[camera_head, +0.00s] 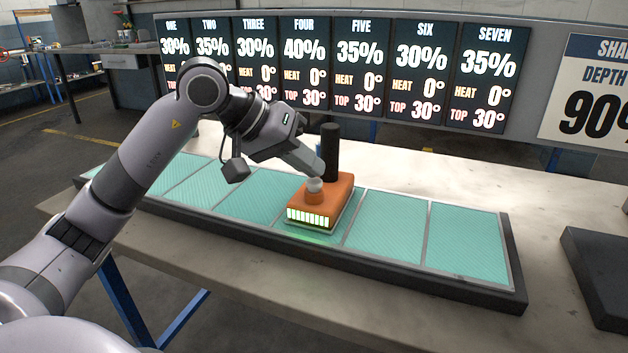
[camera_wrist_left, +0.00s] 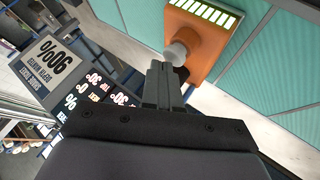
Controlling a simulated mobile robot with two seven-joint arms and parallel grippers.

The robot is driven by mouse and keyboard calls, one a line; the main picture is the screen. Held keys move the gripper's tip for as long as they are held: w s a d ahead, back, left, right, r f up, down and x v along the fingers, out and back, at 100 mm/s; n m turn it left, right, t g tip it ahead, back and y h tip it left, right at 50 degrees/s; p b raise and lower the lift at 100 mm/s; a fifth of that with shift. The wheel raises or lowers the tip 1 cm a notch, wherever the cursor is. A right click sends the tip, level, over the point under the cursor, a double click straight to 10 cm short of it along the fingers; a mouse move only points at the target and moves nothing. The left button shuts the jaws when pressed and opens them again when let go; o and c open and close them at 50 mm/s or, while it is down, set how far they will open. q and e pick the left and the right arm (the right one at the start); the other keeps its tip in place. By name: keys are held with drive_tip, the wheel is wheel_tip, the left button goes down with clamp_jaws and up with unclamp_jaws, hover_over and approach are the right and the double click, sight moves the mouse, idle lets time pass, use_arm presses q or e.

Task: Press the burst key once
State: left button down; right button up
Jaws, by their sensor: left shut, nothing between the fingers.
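An orange block (camera_head: 331,191) with a black upright handle (camera_head: 330,150) rests on the teal panelled tray (camera_head: 390,228). A row of lit pale-green bars (camera_head: 308,217) runs along its front. A small pale round key (camera_head: 314,186) sits on its top, and I take this to be the burst key. My left gripper (camera_head: 318,172) is shut and empty, its tips right at the key. In the left wrist view the shut fingers (camera_wrist_left: 160,70) point at the pale key (camera_wrist_left: 177,52) on the orange block (camera_wrist_left: 207,45); I cannot tell if they touch or press it.
A display board (camera_head: 345,75) with columns ONE to SEVEN stands behind the tray. A white sign (camera_head: 590,90) reading 90% is at right. A dark flat object (camera_head: 598,270) lies at the table's right edge. The tabletop (camera_head: 560,200) between it and the tray is clear.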

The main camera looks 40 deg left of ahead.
sight(308, 181)
use_arm(q)
drive_tip(key=shift+f+b, duration=0.3)
drive_tip(key=shift+f, duration=0.1)
drive_tip(key=shift+r, duration=0.15)
idle(0.4)
drive_tip(key=shift+r+p, duration=0.75)
drive_tip(key=shift+r, duration=0.1)
wheel_tip(308, 181, up, 5)
drive_tip(key=p, duration=0.4)
drive_tip(key=shift+r, duration=0.1)
idle(0.5)
